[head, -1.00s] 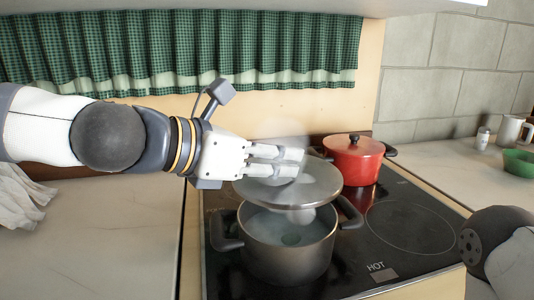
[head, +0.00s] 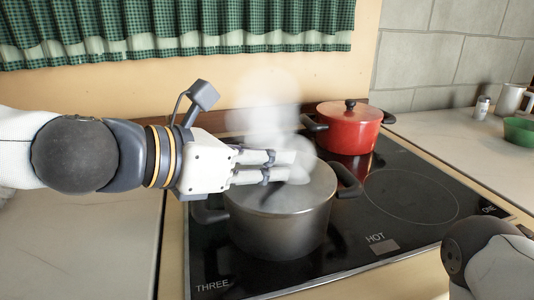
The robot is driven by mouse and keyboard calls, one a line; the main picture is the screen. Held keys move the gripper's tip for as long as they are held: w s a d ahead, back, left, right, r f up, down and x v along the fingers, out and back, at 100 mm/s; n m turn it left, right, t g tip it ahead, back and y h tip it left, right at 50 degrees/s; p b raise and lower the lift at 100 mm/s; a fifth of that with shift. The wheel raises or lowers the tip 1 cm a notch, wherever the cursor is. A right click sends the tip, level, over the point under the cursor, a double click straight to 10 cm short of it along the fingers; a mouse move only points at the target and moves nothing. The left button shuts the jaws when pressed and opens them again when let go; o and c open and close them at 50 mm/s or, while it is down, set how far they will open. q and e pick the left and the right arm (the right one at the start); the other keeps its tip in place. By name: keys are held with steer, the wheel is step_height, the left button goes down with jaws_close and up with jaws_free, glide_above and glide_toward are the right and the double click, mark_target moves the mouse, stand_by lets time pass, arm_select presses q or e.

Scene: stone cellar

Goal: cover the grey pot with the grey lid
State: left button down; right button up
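The grey pot (head: 283,236) stands on the front left part of the black cooktop. The grey lid (head: 312,188) lies on top of it and looks level with the rim. My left gripper (head: 284,165) is over the lid's middle with its fingers around where the knob is. The knob is hidden by the fingers and steam, so I cannot tell whether the fingers still grip it. My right gripper is out of view; only part of my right arm shows at the lower right.
A red pot (head: 347,133) with its lid on stands at the back of the cooktop (head: 415,235). A bare burner ring is at right. A green bowl (head: 521,131), a mug (head: 510,99) and a shaker (head: 482,107) stand on the right counter. White steam rises behind my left gripper.

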arm_select(q)
steer(key=shift+r, duration=0.1)
steer(key=c, duration=1.3)
jaws_free()
steer(key=v, duration=1.2)
steer(key=shift+s, duration=0.1)
